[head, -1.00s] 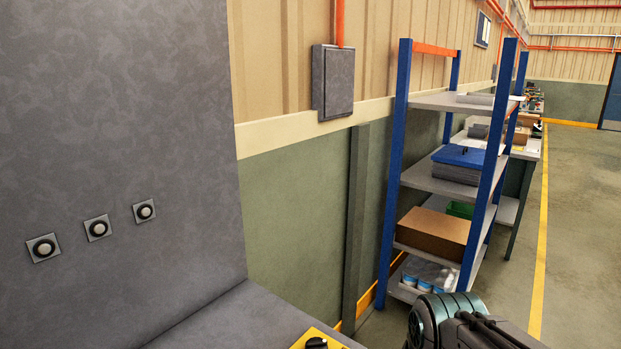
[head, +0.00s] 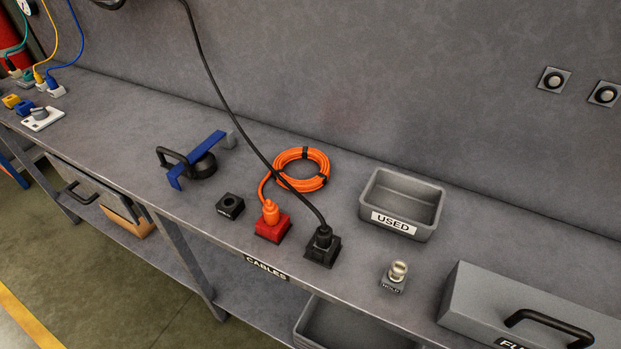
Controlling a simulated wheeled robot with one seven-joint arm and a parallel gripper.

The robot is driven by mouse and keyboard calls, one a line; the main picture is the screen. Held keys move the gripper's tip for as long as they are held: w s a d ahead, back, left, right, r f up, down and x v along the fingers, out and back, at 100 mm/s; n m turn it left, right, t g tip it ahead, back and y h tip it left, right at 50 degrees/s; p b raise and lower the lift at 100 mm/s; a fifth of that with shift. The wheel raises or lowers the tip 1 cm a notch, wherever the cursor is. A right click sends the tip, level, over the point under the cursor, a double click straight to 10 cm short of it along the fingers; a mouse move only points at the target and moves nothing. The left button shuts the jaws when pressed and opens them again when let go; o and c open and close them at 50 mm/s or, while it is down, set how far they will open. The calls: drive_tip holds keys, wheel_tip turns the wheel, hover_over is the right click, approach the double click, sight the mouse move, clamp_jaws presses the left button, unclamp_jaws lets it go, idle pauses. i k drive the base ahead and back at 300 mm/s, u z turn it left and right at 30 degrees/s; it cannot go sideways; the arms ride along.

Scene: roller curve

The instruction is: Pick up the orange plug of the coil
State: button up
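The orange plug (head: 270,211) stands upright in a red socket block (head: 272,230) near the bench's front edge, in the head view. Its orange cable runs back to the coil (head: 301,169), which lies flat on the bench behind it. A black plug (head: 323,237) sits in a black block just to the right. Its black cable rises up and to the left, crossing over the coil. My gripper is not in view now.
A grey bin labelled USED (head: 402,204), a small metal fitting on a block (head: 396,275) and a grey case with a black handle (head: 535,315) are to the right. A small black block (head: 230,206) and a blue bar with a black handle (head: 195,160) are to the left.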

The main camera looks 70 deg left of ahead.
sight(270, 215)
drive_tip(key=u, duration=2.9)
